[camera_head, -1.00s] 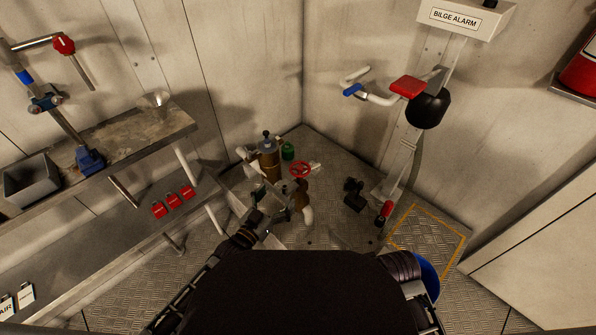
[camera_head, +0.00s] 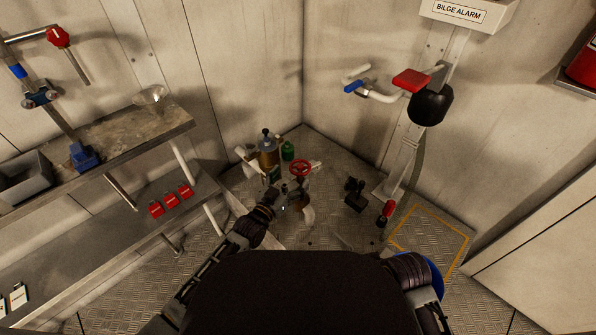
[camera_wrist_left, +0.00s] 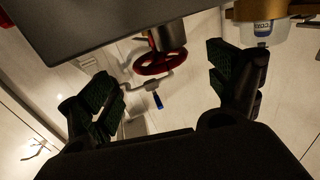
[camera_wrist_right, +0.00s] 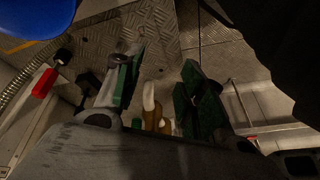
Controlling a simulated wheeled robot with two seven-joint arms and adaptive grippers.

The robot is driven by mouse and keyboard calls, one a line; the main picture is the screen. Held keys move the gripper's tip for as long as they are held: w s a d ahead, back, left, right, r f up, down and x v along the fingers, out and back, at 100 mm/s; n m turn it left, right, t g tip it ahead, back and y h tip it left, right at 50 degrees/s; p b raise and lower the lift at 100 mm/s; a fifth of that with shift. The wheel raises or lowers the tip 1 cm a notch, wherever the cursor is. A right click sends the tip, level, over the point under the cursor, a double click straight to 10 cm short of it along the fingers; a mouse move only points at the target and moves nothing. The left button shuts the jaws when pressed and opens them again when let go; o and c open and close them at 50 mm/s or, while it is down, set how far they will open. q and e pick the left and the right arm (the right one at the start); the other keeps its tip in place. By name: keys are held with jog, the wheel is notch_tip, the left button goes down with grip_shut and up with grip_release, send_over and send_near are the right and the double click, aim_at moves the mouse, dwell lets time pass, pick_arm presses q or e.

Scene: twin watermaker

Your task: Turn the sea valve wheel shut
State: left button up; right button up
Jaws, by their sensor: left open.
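The red valve wheel (camera_head: 299,168) sits on top of the pipework in the floor corner in the head view. In the left wrist view the red wheel (camera_wrist_left: 160,63) shows between my fingers, beyond their tips and not touched. My left gripper (camera_head: 285,193) is just below and left of the wheel in the head view. Its fingers are spread and empty in the left wrist view (camera_wrist_left: 165,85). My right gripper (camera_wrist_right: 158,85) is open and empty in its wrist view, with a blurred pale and brown part beyond it. It is hidden in the head view.
A brass-coloured cylinder (camera_head: 268,155) and a green bottle (camera_head: 288,150) stand close behind the wheel. A dark object (camera_head: 355,195) and a red-handled lever (camera_head: 388,209) are to the right. A metal bench (camera_head: 130,137) is at the left.

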aim_at(294, 174)
pick_arm(q)
jog(key=x, duration=0.2)
jog(key=shift+w+d+b, duration=0.15)
jog(key=shift+w+b, duration=0.15)
jog(key=shift+b, duration=0.05)
jog(key=shift+b+x, duration=0.3)
jog(key=shift+x, duration=0.7)
jog(key=shift+w, duration=0.1)
pick_arm(e)
jog(key=shift+t+y, duration=0.3)
jog(key=x, duration=0.4)
jog(key=shift+s+a+f, duration=0.15)
jog(key=shift+s+a, duration=0.05)
jog(key=shift+s, duration=0.15)
pick_arm(q)
jog(key=shift+c, duration=0.2)
jog(key=c, duration=1.4)
pick_arm(e)
jog(key=shift+d, duration=0.2)
